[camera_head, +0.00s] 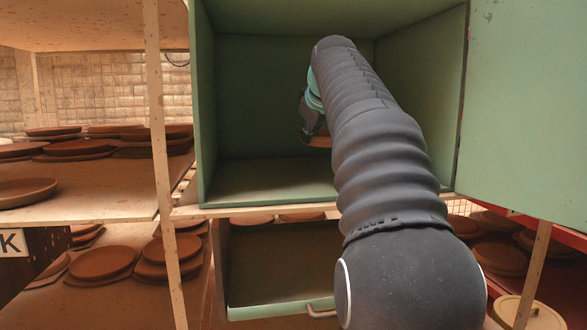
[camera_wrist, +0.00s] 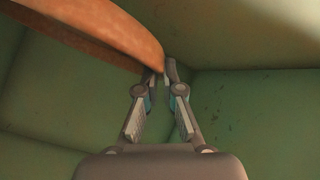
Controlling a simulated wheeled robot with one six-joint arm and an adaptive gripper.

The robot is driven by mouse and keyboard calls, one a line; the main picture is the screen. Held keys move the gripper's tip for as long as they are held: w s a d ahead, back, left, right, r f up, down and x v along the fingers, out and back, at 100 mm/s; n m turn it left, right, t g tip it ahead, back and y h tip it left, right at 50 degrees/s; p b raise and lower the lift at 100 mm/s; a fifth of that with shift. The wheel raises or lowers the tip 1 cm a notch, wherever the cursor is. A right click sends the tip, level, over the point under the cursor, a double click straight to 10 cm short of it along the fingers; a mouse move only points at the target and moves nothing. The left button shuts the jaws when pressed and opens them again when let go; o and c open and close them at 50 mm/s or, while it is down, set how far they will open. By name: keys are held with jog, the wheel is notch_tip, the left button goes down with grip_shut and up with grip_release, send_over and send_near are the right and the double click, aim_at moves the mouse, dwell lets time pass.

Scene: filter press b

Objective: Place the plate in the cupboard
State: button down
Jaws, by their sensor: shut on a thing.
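My gripper (camera_wrist: 162,78) is shut on the rim of a brown-orange plate (camera_wrist: 105,32) in the wrist view. The plate reaches out to the upper left of the fingers, and part of it is cut off by the frame. In the head view my arm reaches into the open green cupboard (camera_head: 262,182). A small part of the plate (camera_head: 318,139) shows beside my gripper (camera_head: 313,122), inside the cupboard opening and above its floor. My arm hides most of the plate. I cannot tell whether the plate touches a wall.
The cupboard's green door (camera_head: 525,110) stands open at the right. An open green drawer (camera_head: 275,265) lies below the cupboard. Shelves at the left hold several brown plates (camera_head: 103,262). The visible cupboard floor at the left is bare.

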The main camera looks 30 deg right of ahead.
jog(key=w+f, duration=0.1)
jog(key=w, duration=0.1)
jog(key=w+a+f, duration=0.1)
jog(key=w+f, duration=0.1)
jog(key=w, duration=0.1)
jog(key=w+f, duration=0.1)
jog(key=w, duration=0.1)
jog(key=shift+w+a+f+b, duration=0.3)
jog(key=shift+w+a+f, duration=0.05)
jog(key=shift+a, duration=0.05)
jog(key=shift+f+b, duration=0.95)
jog(key=shift+f, duration=1.05)
jog(key=shift+f, duration=0.1)
jog(key=c, duration=1.3)
grip_release()
jog(key=p+v, duration=0.1)
jog(key=v, duration=1.1)
